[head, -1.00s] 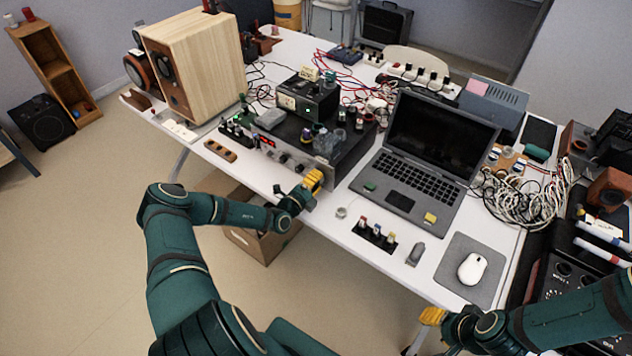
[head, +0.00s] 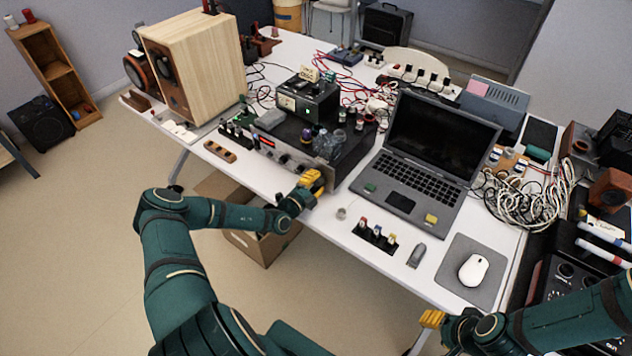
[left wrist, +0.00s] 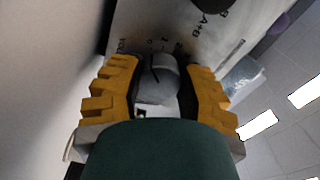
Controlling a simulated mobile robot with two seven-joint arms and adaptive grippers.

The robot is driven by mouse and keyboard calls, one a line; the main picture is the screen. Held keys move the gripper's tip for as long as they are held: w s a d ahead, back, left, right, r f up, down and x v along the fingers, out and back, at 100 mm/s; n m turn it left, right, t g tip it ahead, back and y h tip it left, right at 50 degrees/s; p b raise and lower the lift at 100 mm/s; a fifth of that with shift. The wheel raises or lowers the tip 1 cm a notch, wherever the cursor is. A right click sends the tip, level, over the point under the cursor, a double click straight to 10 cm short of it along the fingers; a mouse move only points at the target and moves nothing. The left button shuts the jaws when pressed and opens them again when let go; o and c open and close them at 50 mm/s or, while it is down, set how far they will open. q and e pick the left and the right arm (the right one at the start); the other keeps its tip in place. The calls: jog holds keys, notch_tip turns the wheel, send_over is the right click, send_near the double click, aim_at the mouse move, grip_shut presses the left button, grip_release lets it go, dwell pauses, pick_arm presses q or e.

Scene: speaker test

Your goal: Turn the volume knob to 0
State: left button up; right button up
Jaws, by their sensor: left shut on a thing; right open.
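The amplifier (head: 283,130) is a dark box with a silver front panel and a small red display. It stands on the white table, left of the laptop. My left gripper (head: 311,181) is at the right part of its front panel. In the left wrist view, the yellow fingers (left wrist: 160,75) are shut on a round grey volume knob (left wrist: 157,84) with a dark pointer line. Printed marks surround it, but the number at the pointer is too blurred to read. In the head view my gripper hides this knob. My right gripper (head: 432,319) is open and empty by the table's front edge.
A laptop (head: 408,180) stands open right of the amplifier. A mouse (head: 473,269) lies on a grey pad at the front right. A wooden speaker (head: 205,65) stands at the left. Small connectors (head: 376,233) and loose cables (head: 525,205) lie on the table.

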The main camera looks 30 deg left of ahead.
pick_arm(q)
jog(key=o, duration=1.2)
jog(key=s+a, duration=0.1)
jog(key=s, duration=1.1)
